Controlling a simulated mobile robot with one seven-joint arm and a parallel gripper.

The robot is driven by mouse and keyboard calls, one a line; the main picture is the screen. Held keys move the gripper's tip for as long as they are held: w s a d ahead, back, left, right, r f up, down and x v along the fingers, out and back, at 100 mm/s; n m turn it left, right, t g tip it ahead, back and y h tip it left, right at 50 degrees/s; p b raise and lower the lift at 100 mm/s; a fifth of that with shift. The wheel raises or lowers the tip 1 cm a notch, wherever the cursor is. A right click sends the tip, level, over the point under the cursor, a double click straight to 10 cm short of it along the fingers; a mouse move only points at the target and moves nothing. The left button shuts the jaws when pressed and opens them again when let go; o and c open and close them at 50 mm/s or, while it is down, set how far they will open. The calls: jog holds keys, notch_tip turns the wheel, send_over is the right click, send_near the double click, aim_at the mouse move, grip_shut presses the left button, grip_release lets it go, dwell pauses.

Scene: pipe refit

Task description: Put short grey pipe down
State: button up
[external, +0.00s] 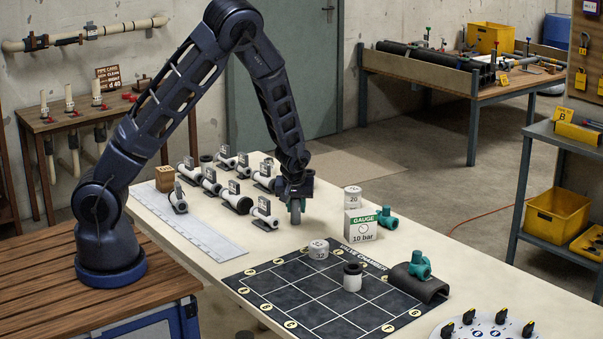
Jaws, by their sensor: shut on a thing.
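My gripper (295,202) is above the pale table (225,268), at the right end of the rows of white pipe fittings. It is shut on a short grey pipe (297,214), which hangs upright below the fingers. The pipe's lower end is at or just above the tabletop; I cannot tell whether it touches. The fingers hide its upper part.
White fittings (235,200) stand close left of my gripper. The tabletop between is clear.

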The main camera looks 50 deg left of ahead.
jog(key=o, duration=1)
jog(key=shift+c, duration=0.2)
jog(key=shift+r, duration=0.1)
jog(key=v, duration=1.2)
jog(key=s+a+r+m+h, duration=0.2)
jog(key=s+r, duration=0.7)
jog(key=s+a+r+m+h, duration=0.2)
jog(key=s+r+m, duration=0.1)
jog(key=s+r, duration=0.55)
jog(key=s+r+m, duration=0.2)
jog(key=s+r, duration=0.2)
jog(key=s, duration=0.4)
jog(key=s+r+m+t, duration=0.1)
jog(key=s+r+m, duration=0.1)
jog(key=s, duration=0.6)
jog(key=shift+s+a+r+y, duration=0.4)
jog(key=shift+r, duration=0.45)
